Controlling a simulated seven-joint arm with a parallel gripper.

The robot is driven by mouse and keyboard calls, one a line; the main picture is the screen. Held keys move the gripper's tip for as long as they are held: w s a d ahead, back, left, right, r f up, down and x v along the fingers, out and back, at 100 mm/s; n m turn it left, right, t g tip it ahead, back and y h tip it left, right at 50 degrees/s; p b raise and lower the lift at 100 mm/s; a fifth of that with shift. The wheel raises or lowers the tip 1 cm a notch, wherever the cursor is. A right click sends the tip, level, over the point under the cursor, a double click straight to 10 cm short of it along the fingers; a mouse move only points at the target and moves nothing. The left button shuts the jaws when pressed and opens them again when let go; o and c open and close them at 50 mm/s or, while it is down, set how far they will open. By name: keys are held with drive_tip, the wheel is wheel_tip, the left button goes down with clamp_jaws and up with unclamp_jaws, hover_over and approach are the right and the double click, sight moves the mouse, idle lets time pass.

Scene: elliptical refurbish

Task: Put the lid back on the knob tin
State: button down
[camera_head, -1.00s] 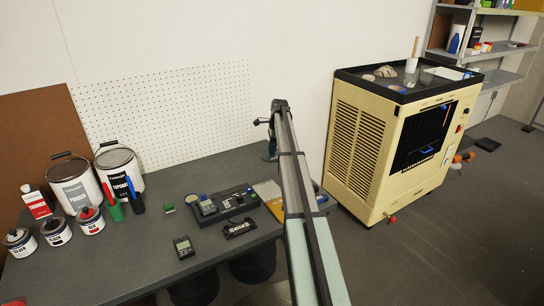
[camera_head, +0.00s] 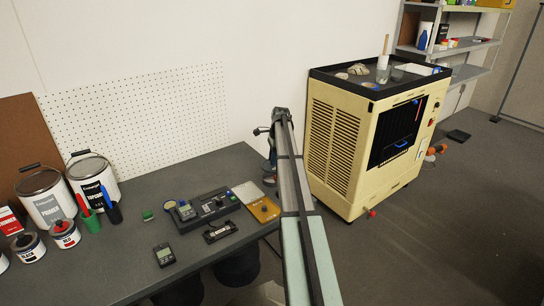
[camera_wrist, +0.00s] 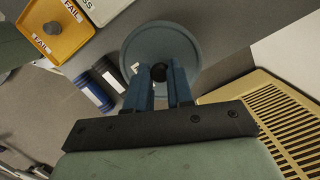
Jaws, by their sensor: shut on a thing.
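In the wrist view a round blue-grey lid (camera_wrist: 160,42) shows just beyond my gripper (camera_wrist: 161,75). The two blue fingers are shut on a small black knob at the lid, so the lid is in my grasp. The lid's underside is hidden, and I cannot tell whether anything is below it. In the head view my arm blocks most of the gripper area, and I cannot make out the open tin.
A yellow FAIL tray (camera_wrist: 75,35) holds a grey knob (camera_wrist: 52,28); a pale tray (camera_wrist: 103,8) adjoins it. The cream cooler (camera_head: 335,150) stands right of the bench (camera_head: 120,265). Paint cans (camera_head: 93,178) stand at left.

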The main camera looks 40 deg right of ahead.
sight(273, 167)
drive_tip(key=shift+f, duration=2.5)
drive_tip(key=shift+f, duration=0.2)
drive_tip(key=c, duration=0.9)
unclamp_jaws()
drive_tip(key=shift+o, duration=0.2)
drive_tip(key=o, duration=0.4)
drive_tip(key=shift+r, duration=0.1)
drive_tip(key=shift+r, duration=3.45)
